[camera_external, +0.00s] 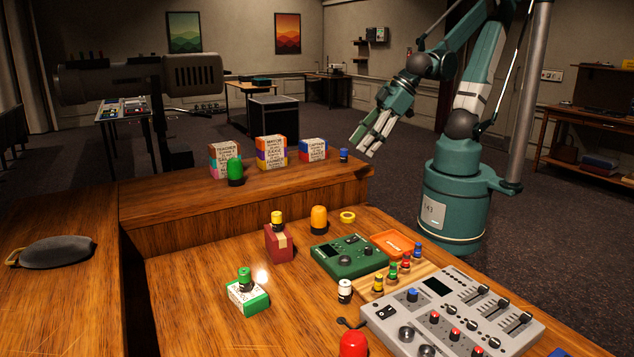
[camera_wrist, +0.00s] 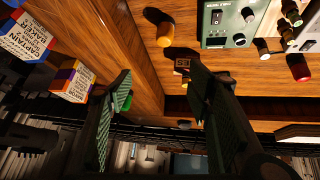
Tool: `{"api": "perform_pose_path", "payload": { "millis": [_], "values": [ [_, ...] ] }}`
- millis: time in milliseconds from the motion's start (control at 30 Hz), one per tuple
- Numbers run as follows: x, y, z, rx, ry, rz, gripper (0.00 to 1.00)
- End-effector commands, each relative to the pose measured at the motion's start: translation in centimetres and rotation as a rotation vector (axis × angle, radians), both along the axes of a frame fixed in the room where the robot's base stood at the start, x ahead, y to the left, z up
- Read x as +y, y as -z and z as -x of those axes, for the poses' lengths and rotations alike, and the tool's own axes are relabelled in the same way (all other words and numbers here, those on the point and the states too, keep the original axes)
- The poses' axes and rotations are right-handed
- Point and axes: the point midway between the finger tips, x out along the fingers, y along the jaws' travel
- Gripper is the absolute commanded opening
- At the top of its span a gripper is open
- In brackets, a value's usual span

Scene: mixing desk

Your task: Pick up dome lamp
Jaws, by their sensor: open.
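Three dome lamps show in the external view. A green dome lamp (camera_external: 235,169) stands on the raised wooden shelf, an orange dome lamp (camera_external: 318,218) on the desk behind the green device, and a red dome lamp (camera_external: 353,344) at the front edge. My gripper (camera_external: 369,149) is open and empty, pointing down in the air near the shelf's right end, apart from all the lamps. In the wrist view its two fingers (camera_wrist: 158,72) are spread wide. The orange lamp also shows there (camera_wrist: 165,35), and a green piece (camera_wrist: 127,102) is partly hidden by the left finger.
Several lettered blocks (camera_external: 271,152) stand on the shelf, with a small blue item (camera_external: 343,155) at its right end. A green device (camera_external: 348,256), an orange tray (camera_external: 392,245) and a grey mixer (camera_external: 450,318) crowd the desk's right side. The desk's front left is mostly clear.

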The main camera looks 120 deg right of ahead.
Motion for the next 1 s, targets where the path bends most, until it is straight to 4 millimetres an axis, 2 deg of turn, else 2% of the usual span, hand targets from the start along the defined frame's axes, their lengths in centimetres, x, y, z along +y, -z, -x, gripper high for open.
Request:
{"api": "perform_pose_path", "payload": {
  "millis": [33, 300, 1000],
  "values": [
    [0.0, 1.2, -0.5, -0.003, 0.012, 0.009, 0.51],
    [-0.5, 5.4, -2.5, -0.039, 0.101, 0.053, 0.51],
    [-0.8, 14.8, -6.6, -0.229, 0.317, 0.149, 0.51]
  ]
}}
